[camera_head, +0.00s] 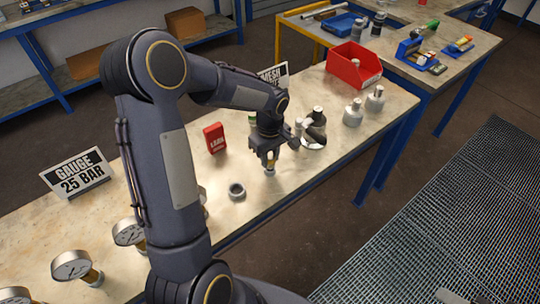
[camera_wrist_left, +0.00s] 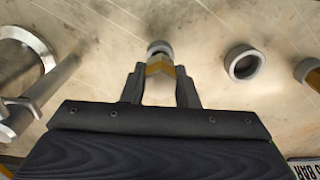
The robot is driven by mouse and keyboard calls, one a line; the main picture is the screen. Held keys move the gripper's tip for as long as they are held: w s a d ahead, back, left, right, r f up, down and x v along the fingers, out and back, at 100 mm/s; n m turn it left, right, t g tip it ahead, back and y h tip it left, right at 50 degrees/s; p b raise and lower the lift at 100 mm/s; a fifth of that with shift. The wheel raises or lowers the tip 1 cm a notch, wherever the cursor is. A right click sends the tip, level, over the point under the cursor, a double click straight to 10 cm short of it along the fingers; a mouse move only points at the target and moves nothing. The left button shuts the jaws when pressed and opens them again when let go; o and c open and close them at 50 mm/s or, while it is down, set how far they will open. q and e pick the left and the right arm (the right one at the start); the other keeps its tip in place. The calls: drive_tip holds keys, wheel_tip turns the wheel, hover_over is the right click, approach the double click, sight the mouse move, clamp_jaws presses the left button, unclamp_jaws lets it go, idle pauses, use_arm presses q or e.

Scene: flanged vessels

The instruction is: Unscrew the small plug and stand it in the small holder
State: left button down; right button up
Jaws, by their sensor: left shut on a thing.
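My left gripper (camera_head: 268,160) is shut on the small plug (camera_head: 270,169), a brass piece low over the table. In the left wrist view the plug (camera_wrist_left: 160,66) sits between the two fingers (camera_wrist_left: 160,88). A small grey round piece (camera_wrist_left: 159,47), which looks like the small holder, shows at the plug's far end. I cannot tell whether the plug is seated in it or just above it. A wider empty grey ring (camera_head: 236,191) stands apart, also in the left wrist view (camera_wrist_left: 230,65). A dark vessel with a pale flange (camera_head: 314,142) is right of the gripper.
A red box (camera_head: 215,138) stands left of the gripper. Grey vessels (camera_head: 353,113) and a red bin (camera_head: 354,66) are farther right. Gauges (camera_head: 75,267) and a sign (camera_head: 76,172) are at the left. The table's front edge is close to the ring.

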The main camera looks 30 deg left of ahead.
sight(270, 155)
use_arm(q)
drive_tip(key=shift+f+b, duration=0.7)
drive_tip(key=shift+f, duration=0.15)
drive_tip(key=c, duration=1.1)
unclamp_jaws()
drive_tip(key=shift+o, duration=0.2)
drive_tip(key=shift+r, duration=3.95)
drive_tip(key=s+d+r+m+t+h, duration=0.2)
drive_tip(key=s+m, duration=0.4)
drive_tip(key=s, duration=0.5)
drive_tip(key=s+d+r+m+t+h, duration=0.1)
drive_tip(key=s+d+r+m+t, duration=0.2)
drive_tip(key=s, duration=0.8)
drive_tip(key=d+m, duration=0.2)
drive_tip(key=shift+d+r+m+t+h, duration=0.15)
drive_tip(key=shift+r+m+t+h, duration=0.15)
drive_tip(key=shift+r+m+h, duration=0.1)
